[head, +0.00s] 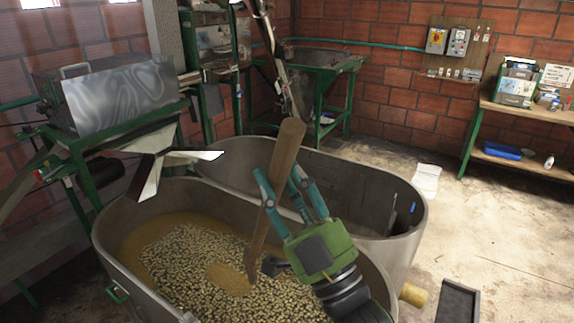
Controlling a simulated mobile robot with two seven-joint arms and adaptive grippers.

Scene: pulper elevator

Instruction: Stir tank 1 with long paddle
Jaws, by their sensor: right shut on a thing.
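A tank (106,259) with rounded grey walls stands in front of me, holding pale beans in brownish liquid (190,262). A long wooden paddle (283,150) leans steeply across it, its lower end down among the beans. My right gripper (277,190), with green body and teal fingers, is shut on the paddle's shaft above the tank. A smooth tan patch shows in the beans beside the paddle's lower end. My left gripper is not in the head view.
A second grey tank (400,220) adjoins behind and to the right. A metal pulping machine on a green frame (120,97) stands at the left. A workbench (530,108) and control boxes (447,41) are at the right wall. A dark tray (458,300) lies on open floor at right.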

